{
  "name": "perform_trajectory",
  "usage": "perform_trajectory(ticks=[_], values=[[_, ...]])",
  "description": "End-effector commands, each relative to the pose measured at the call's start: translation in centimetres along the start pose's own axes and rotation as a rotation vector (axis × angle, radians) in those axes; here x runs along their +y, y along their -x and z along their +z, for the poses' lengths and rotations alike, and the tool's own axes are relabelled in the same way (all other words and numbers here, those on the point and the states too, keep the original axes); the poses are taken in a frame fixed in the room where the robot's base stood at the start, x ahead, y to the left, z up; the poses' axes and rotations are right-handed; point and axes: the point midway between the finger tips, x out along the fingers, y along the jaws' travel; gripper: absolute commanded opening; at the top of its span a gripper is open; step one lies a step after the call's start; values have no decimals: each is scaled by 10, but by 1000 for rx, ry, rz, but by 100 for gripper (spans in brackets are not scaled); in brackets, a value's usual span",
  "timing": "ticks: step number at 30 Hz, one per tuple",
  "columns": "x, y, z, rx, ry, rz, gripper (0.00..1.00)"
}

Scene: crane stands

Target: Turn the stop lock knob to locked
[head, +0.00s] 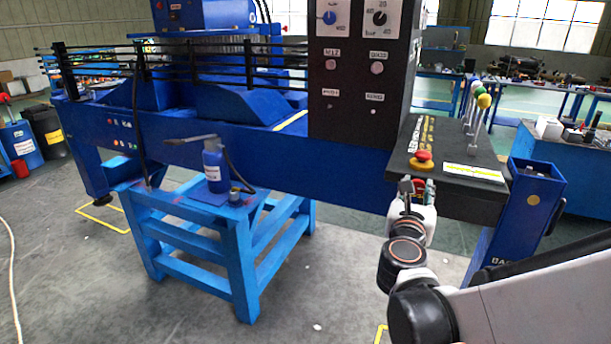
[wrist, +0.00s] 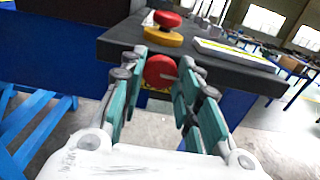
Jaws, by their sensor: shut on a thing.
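A round red knob (wrist: 158,68) sits on the front edge face of the black console (wrist: 82,32), with a bit of yellow showing below it. My gripper (wrist: 162,76) has its teal fingers on both sides of the knob and is shut on it. A lighter mark shows on the knob's face, but I cannot tell which setting it stands at. In the head view my gripper (head: 418,187) is at the console's front edge and mostly hides the knob.
A red mushroom button on a yellow base (head: 423,160) stands on the console top, just above my gripper. Levers with coloured balls (head: 484,101) rise behind it. A blue stand (head: 238,262) with a blue bottle (head: 214,166) is at left. Grey floor is open in front.

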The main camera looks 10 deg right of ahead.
Motion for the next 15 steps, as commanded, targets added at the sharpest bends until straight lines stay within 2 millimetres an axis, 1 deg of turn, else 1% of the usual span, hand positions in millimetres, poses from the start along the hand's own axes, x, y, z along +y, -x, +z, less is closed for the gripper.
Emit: perform_trajectory(ticks=[8,15], values=[[0,0,0,0,-53,0,6],[0,0,0,0,-208,0,6]])
